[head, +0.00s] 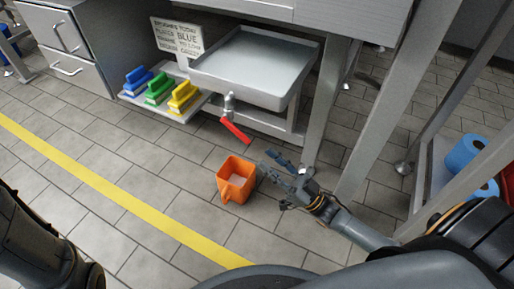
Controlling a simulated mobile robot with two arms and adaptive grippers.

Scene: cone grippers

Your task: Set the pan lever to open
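The grey pan (254,66) sits under the steel table in the head view. A metal valve (229,104) hangs from its front edge. The red pan lever (236,130) points down and to the right from the valve, at a slant. My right gripper (268,166) is low, below and to the right of the lever and apart from it. Its fingers look spread, with nothing between them. An orange jug (236,182) stands on the floor just left of the fingertips; I cannot tell whether they touch it. My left gripper is out of view.
A shelf (192,109) left of the pan holds a blue, a green and a yellow brush. A sign (177,38) stands behind them. A table leg (328,90) rises behind my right gripper. Blue rolls (466,155) lie at right. Tiled floor at left is clear.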

